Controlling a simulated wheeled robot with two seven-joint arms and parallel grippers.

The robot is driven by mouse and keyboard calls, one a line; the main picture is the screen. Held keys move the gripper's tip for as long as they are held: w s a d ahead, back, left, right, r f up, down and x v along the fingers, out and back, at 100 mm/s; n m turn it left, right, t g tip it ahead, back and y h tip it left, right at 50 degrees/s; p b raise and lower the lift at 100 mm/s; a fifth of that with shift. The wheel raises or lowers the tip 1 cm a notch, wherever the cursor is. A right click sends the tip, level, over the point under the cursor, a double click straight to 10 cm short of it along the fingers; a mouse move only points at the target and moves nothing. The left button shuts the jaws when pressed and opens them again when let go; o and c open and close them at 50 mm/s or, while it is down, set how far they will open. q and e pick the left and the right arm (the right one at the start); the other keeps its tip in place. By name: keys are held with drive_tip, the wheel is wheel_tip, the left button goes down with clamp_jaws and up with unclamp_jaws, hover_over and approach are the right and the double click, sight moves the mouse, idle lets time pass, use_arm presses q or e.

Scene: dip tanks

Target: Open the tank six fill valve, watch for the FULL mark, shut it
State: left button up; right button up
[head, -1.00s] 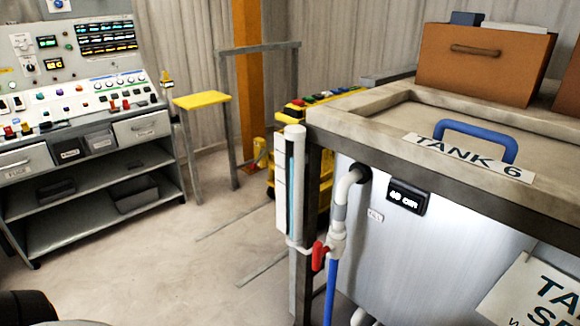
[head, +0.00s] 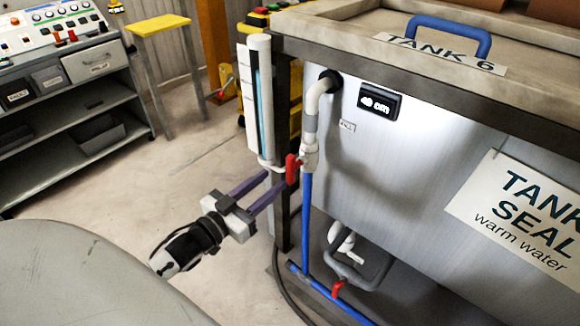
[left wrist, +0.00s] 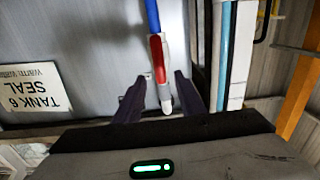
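Tank six (head: 400,165) is a grey metal tank with a TANK 6 label on its rim. Its fill valve has a red handle (head: 291,169) hanging on the white pipe above a blue hose. The handle also shows in the left wrist view (left wrist: 157,58). My left gripper (head: 275,181) is open, its purple fingers reaching toward the handle. In the left wrist view, the handle appears between the open fingertips (left wrist: 160,90), with no grip on it. A sight tube (head: 264,100) with blue liquid stands at the tank's corner; I cannot read a FULL mark. My right gripper is not in view.
A second red valve handle (head: 338,289) sits low on the blue pipe. A small black display (head: 380,101) is on the tank. A dark frame leg (head: 284,215) stands beside the fill pipe. A console (head: 80,60) and yellow-topped stand (head: 160,24) are behind, with clear floor between.

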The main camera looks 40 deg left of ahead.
sight(288, 168)
use_arm(q)
drive_tip(key=w, duration=0.8)
drive_tip(key=shift+w+d+b, duration=0.3)
drive_tip(key=shift+d+b, duration=0.1)
clamp_jaws()
